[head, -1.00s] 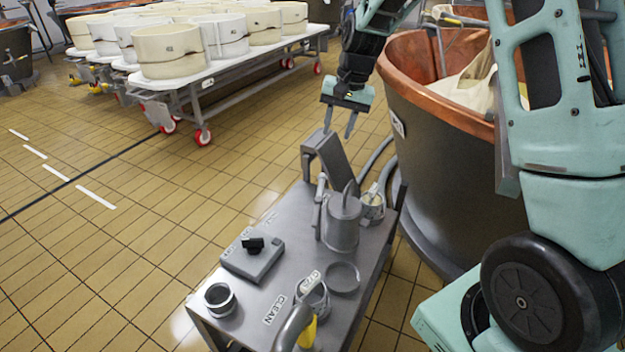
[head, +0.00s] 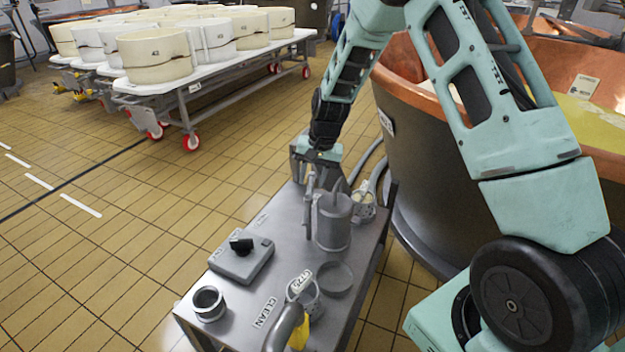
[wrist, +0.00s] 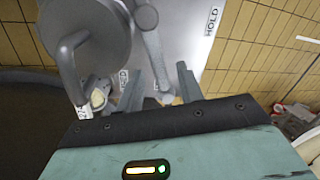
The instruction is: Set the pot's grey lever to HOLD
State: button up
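The grey pot (head: 334,228) stands on the metal cart and also shows at the upper left of the wrist view (wrist: 88,45). Its grey lever (wrist: 150,42) runs down the wrist view beside the pot; in the head view it stands at the pot's left side (head: 309,196). A HOLD label (wrist: 212,22) lies on the cart top, right of the lever in the wrist view. My gripper (wrist: 157,72) is open, with the lever's lower part between its fingers and a gap on the right side. Contact with the left finger is unclear. The head view partly hides my fingertips.
The cart (head: 232,308) also carries a grey box with a black knob (head: 242,250), a dark-mouthed ring (head: 208,303), a labelled cup (head: 304,296) and another cup (head: 363,208). A copper-rimmed vat (head: 410,150) stands close on the right.

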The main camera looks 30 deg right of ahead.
jog(key=shift+f, duration=0.15)
grip_shut()
jog(key=shift+w+a, duration=0.1)
jog(key=a+n+g+p, duration=0.2)
jog(key=a+n+p, duration=0.4)
jog(key=n, duration=0.8)
jog(key=shift+w+a+g+p, duration=0.3)
jog(key=shift+a+p, duration=0.05)
jog(key=shift+p, duration=0.5)
grip_release()
